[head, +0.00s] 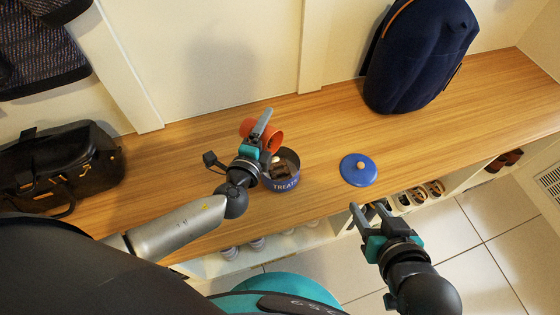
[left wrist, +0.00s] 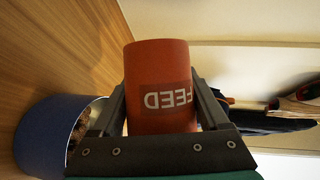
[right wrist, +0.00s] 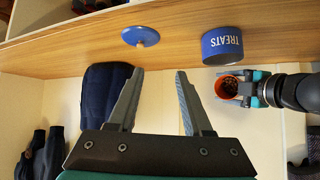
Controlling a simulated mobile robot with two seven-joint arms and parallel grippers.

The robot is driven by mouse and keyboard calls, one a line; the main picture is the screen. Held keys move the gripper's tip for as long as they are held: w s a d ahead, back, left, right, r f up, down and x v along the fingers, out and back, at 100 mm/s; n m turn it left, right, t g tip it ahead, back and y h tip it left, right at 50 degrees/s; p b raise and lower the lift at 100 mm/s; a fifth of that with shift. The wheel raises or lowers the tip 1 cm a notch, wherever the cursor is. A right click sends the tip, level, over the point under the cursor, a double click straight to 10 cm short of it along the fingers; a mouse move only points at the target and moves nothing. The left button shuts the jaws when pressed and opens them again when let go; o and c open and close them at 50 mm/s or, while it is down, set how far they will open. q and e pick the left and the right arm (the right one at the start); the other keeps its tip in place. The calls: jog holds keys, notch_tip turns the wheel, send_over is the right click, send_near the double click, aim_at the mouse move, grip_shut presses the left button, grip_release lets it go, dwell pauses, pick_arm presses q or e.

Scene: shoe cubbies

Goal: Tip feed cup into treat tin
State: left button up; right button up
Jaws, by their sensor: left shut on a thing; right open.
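My left gripper (head: 262,128) is shut on the orange-red feed cup (head: 276,139), between its fingers. The cup looks tilted, held just above and behind the blue treat tin (head: 284,184). In the left wrist view the cup (left wrist: 158,65) shows FEED lettering, with the tin (left wrist: 38,135) at lower left. In the right wrist view the cup's mouth (right wrist: 229,86) faces the camera with dark pieces inside. The open tin stands on the wooden bench and holds brown pieces. My right gripper (head: 370,212) is open and empty, over the bench's front edge.
The blue lid (head: 358,170) with a pale knob lies on the bench (head: 330,125) right of the tin. A navy backpack (head: 415,55) stands at the back right, a black bag (head: 60,165) at the left. Shoes sit in cubbies below.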

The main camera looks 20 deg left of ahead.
jog(key=shift+a, duration=0.1)
pick_arm(q)
jog(key=shift+d+r+m, duration=0.1)
jog(key=shift+r+m, duration=0.05)
jog(key=shift+m, duration=0.15)
jog(key=shift+r+b, duration=0.1)
jog(key=shift+b, duration=0.3)
pick_arm(e)
jog(key=shift+w+a+r+t+y, duration=0.1)
jog(key=shift+w+a+t+y, duration=0.15)
jog(key=shift+a+t, duration=0.15)
jog(key=shift+w+a+r+t+y, duration=0.1)
jog(key=shift+a+t+y, duration=0.15)
jog(key=shift+a+t, duration=0.1)
pick_arm(q)
jog(key=shift+d, duration=0.1)
jog(key=shift+m, duration=0.3)
pick_arm(e)
jog(key=shift+a, duration=0.1)
pick_arm(q)
jog(key=shift+s+r+t+b, duration=0.1)
jog(key=shift+r+t+b, duration=0.05)
jog(key=shift+t+b, duration=0.15)
jog(key=shift+d+m, duration=0.1)
jog(key=shift+m, duration=0.2)
jog(key=shift+r, duration=0.1)
pick_arm(e)
jog(key=shift+w+a+r+t+y, duration=0.2)
jog(key=shift+a+r+t+y, duration=0.25)
jog(key=shift+a+t, duration=0.3)
